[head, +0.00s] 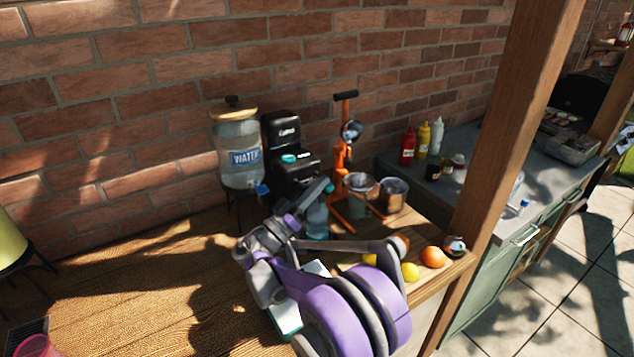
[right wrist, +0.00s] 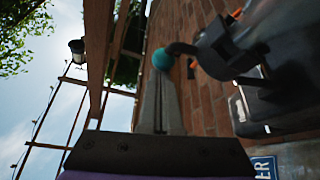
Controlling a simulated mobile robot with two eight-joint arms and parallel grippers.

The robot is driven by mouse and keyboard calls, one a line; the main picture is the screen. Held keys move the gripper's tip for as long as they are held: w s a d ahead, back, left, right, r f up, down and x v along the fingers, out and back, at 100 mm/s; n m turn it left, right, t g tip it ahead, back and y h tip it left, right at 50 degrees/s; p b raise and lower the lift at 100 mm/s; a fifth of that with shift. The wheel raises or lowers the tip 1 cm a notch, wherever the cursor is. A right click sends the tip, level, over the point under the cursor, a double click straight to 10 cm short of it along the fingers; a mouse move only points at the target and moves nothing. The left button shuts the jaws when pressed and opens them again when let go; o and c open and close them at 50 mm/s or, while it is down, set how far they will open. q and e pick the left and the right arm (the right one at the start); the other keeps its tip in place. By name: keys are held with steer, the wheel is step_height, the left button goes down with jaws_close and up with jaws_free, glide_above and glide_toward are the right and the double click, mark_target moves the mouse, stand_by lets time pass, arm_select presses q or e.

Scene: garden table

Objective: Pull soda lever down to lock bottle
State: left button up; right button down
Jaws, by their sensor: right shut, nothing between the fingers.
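The black soda machine (head: 284,152) stands on the wooden table against the brick wall, with teal parts on its front. A clear bluish bottle (head: 317,218) is upright at its front, partly hidden by my right arm; I cannot tell whether it is locked. My right gripper (head: 318,191) is shut and empty, just in front of the machine. In the right wrist view, the teal lever knob (right wrist: 163,59) on a dark bent arm appears at my fingertips (right wrist: 160,75); I cannot tell whether they touch. My left gripper is out of view.
A water dispenser (head: 236,145) stands left of the machine, and an orange juicer press (head: 341,150) right of it. Oranges (head: 432,257) and lemons lie at the right table edge. A wooden post (head: 510,125) rises there. The left tabletop is largely clear.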

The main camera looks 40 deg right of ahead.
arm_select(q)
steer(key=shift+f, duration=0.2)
arm_select(e)
steer(key=shift+f, duration=0.25)
arm_select(q)
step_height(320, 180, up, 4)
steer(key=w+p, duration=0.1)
steer(key=p, duration=0.2)
arm_select(e)
step_height(320, 180, up, 5)
steer(key=w, duration=0.1)
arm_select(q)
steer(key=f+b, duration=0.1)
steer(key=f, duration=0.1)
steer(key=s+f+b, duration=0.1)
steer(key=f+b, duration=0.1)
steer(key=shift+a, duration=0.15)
arm_select(e)
steer(key=f+v, duration=0.1)
steer(key=v, duration=1)
steer(key=shift+w+d, duration=0.2)
steer(key=shift+s+r, duration=0.1)
steer(key=shift+r, duration=0.05)
